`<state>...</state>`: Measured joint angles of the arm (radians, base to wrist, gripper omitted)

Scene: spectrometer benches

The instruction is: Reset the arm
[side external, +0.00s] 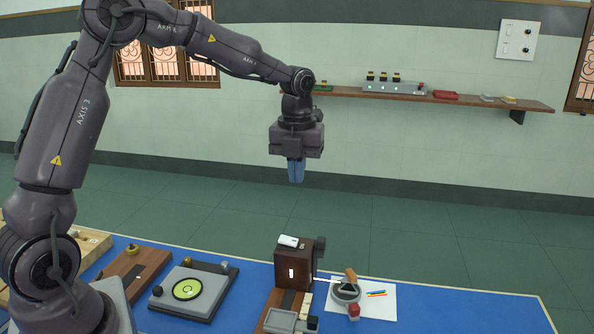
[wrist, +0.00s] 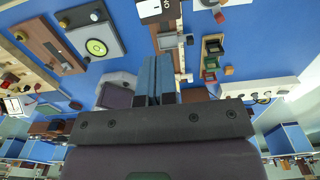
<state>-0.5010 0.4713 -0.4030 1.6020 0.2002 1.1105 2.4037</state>
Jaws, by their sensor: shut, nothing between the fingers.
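My gripper (side external: 296,170) points straight down in the side external view, high above the blue bench, with its blue fingers together and nothing between them. In the wrist view the two blue fingers of my gripper (wrist: 155,75) lie side by side, closed. My arm is raised and bent, reaching right from its base at the lower left. The gripper touches nothing. Below it on the bench stands a dark brown box (side external: 294,268) with a small lit slot and a white item on top.
On the blue bench (side external: 450,312) are a grey device with a green round dial (side external: 187,290), a brown wooden board (side external: 134,272), a white sheet (side external: 378,300) with coloured strips, and a small grey tray (side external: 283,320). A wall shelf (side external: 470,100) holds several items behind. Air around the gripper is clear.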

